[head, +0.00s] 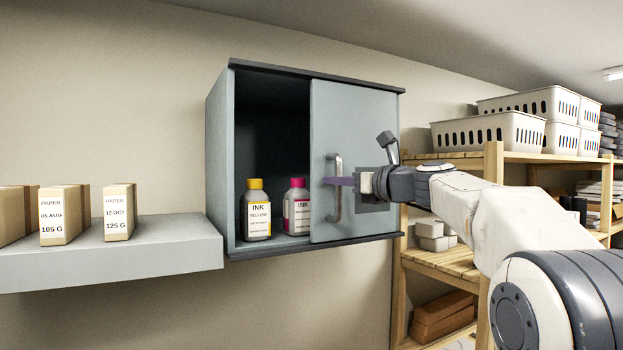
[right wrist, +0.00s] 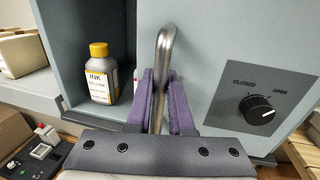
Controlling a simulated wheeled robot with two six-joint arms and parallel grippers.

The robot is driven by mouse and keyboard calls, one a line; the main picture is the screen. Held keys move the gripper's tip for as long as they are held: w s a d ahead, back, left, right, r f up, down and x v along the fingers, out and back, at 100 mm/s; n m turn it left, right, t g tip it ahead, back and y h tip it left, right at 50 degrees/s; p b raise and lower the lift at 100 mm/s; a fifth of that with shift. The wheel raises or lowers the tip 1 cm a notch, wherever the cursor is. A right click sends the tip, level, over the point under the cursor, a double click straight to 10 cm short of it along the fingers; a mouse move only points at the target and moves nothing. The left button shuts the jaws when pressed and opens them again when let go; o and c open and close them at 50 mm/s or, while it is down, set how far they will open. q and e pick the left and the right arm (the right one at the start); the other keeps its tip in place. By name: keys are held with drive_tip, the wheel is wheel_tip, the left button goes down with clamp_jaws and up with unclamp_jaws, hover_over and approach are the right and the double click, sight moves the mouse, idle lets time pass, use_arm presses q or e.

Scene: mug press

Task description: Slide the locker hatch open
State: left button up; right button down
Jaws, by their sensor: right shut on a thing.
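The grey wall locker (head: 218,160) stands open on its left side. Its sliding hatch (head: 362,130) covers the right part of the front and also fills much of the right wrist view (right wrist: 222,45). A curved metal handle (head: 337,205) is fixed near the hatch's left edge; it runs between the purple fingers in the right wrist view (right wrist: 163,50). My right gripper (head: 338,181) is shut on this handle, one finger on each side (right wrist: 159,95). My left gripper is not in view.
Inside the opening stand a yellow-capped ink bottle (head: 256,213) and a magenta-capped one (head: 297,208). A black knob (right wrist: 257,109) marked CLOSED and OPEN is right of the handle. A shelf (head: 150,255) with paper boxes is left; a wooden rack (head: 494,180) is right.

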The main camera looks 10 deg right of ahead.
drive_tip(key=shift+w+d, duration=0.25)
drive_tip(key=shift+d, duration=0.4)
drive_tip(key=c, duration=0.8)
unclamp_jaws()
drive_tip(key=b+v, duration=0.4)
drive_tip(key=v, duration=0.6)
drive_tip(key=shift+s+b, duration=0.3)
